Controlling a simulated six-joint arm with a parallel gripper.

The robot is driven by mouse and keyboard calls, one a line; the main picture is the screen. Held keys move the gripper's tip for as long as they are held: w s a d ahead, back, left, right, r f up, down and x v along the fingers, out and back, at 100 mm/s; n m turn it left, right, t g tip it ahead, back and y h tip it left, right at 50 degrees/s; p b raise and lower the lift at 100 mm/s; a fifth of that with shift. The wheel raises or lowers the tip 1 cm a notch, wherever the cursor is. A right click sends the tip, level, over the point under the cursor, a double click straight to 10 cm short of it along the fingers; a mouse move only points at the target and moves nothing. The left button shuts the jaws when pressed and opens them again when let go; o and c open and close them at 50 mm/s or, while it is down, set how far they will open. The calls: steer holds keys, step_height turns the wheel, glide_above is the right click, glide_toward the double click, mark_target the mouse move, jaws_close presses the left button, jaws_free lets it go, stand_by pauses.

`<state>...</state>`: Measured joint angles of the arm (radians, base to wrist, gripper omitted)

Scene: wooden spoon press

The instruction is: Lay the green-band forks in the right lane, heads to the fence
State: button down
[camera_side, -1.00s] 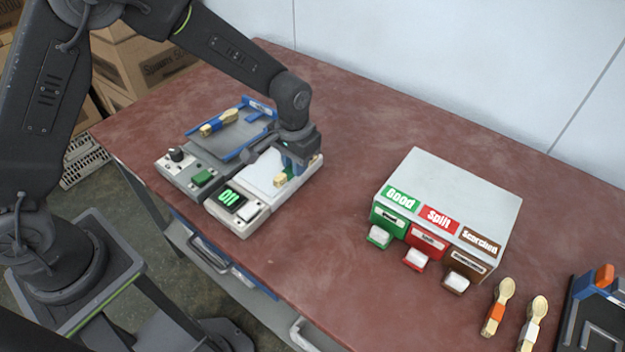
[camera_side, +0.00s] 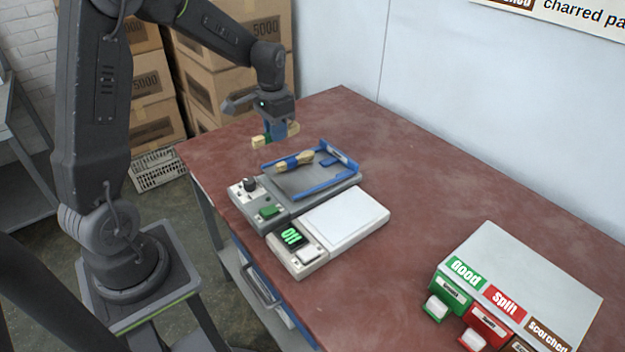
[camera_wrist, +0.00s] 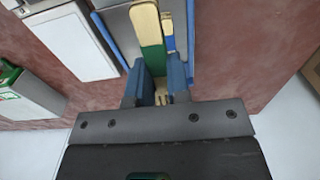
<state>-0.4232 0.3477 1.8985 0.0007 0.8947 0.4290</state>
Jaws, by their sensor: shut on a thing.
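My gripper (camera_side: 279,131) is shut on the green-band forks (camera_side: 262,140), pale wood with a green band, and holds them raised beyond the tray's far left side. In the wrist view the green-band forks (camera_wrist: 151,57) lie between the fingers of my gripper (camera_wrist: 157,82), with tines showing toward the bottom. The grey tray (camera_side: 312,183) has blue edges and a blue fence (camera_side: 343,156) at its back right end. A wooden bundle with a blue band (camera_side: 287,162) lies in the tray; it also shows in the wrist view (camera_wrist: 169,44). The exact lane edges are unclear.
A scale with an empty white plate (camera_side: 346,220) and a green lit display stands in front of the tray. A sorting box (camera_side: 520,275) with good, split and scorched labels stands at the right. Red-brown table is clear between them and behind the tray.

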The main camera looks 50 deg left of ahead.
steer(key=s+a, duration=0.1)
steer(key=a, duration=0.2)
glide_above(311, 179)
step_height(311, 179, down, 6)
steer(key=shift+f, duration=2.1)
steer(key=shift+f, duration=0.3)
steer(key=c, duration=1.1)
jaws_free()
